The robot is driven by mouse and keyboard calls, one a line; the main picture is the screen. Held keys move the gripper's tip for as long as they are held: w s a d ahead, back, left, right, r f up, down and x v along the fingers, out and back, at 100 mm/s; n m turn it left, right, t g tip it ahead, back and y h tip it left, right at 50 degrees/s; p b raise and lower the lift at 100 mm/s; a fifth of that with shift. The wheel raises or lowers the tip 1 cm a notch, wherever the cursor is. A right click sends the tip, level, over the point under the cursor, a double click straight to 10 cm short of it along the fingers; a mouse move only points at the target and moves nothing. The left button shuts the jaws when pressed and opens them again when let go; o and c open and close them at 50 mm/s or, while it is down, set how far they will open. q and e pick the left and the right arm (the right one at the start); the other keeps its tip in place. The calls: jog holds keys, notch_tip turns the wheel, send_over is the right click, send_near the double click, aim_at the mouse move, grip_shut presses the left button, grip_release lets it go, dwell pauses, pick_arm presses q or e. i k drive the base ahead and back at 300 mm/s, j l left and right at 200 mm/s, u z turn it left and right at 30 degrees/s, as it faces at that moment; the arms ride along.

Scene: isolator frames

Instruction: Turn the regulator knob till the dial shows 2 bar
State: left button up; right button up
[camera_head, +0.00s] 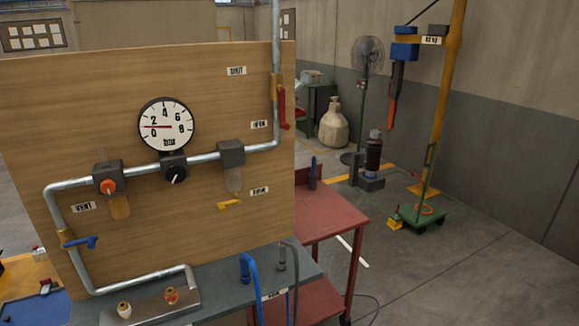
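A round pressure dial (166,124) with a black rim and a white face marked in bar is mounted on a wooden panel. Its red needle points left, between the 0 and the 2. Directly below it, a black knob (176,173) with a white mark sits on a dark block in the pipe line; it looks like the regulator knob. Neither of my grippers shows in this view.
The panel (230,110) carries a grey pipe (205,158), a red lever (283,108) at the right, a blue lever (80,242) at the lower left and a yellow lever (229,205). A grey bench ledge (215,290) with hoses juts out below. A red table (325,212) stands right.

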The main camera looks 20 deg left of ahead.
aim_at(176, 172)
jog(key=u, duration=1.35)
